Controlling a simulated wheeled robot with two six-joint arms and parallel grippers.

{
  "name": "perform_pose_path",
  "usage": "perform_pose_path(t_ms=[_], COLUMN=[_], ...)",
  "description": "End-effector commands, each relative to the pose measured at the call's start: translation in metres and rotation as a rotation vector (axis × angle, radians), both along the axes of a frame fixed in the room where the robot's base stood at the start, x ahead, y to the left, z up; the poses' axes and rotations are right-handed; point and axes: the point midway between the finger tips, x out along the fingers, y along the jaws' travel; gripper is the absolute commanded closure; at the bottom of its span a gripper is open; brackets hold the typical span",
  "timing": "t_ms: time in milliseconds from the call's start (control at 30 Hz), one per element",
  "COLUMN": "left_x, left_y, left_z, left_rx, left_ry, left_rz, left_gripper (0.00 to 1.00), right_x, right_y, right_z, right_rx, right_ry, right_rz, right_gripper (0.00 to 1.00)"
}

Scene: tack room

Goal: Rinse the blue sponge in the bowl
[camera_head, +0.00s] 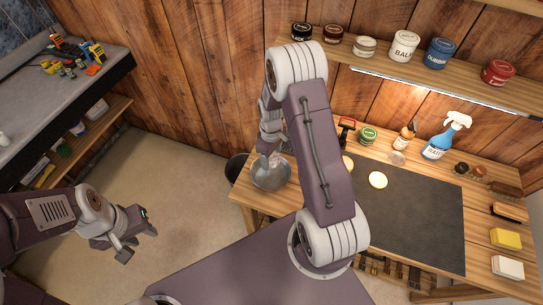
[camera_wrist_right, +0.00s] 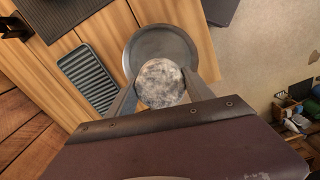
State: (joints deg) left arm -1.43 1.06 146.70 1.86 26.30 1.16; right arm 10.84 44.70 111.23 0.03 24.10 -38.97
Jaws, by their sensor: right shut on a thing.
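A round metal bowl (camera_head: 271,181) stands at the left end of the wooden workbench. It also shows in the right wrist view (camera_wrist_right: 150,45). My right gripper (camera_head: 268,154) is above the bowl. In the right wrist view it is shut on a round, mottled blue-grey sponge (camera_wrist_right: 161,82), held between the two fingers in front of the bowl. Whether the sponge touches the bowl cannot be told. In the head view the sponge is hard to make out. My left gripper (camera_head: 137,238) is empty, fingers apart, over the floor left of the bench.
A ridged grey tray (camera_wrist_right: 88,78) lies beside the bowl. A spray bottle (camera_head: 440,143), tins and brushes stand along the back and right. A dark bucket (camera_head: 236,166) is left of the bench.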

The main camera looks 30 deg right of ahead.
Motion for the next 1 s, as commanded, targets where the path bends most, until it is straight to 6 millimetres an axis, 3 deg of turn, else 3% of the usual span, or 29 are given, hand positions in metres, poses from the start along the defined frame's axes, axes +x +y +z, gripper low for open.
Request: perform_pose_path(t_ms=[200,700,1000], left_x=[0.000,0.000,0.000], left_y=[0.000,0.000,0.000], left_z=[-0.028,-0.075,-0.087], left_rx=[0.000,0.000,0.000], left_ry=[0.000,0.000,0.000], left_rz=[0.000,0.000,0.000], left_gripper=[0.64,0.64,0.64], right_x=[0.000,0.000,0.000], right_y=[0.000,0.000,0.000], right_z=[-0.032,-0.093,-0.111], right_rx=[0.000,0.000,0.000], right_ry=[0.000,-0.001,-0.001], right_rz=[0.000,0.000,0.000], right_gripper=[0.78,0.78,0.78])
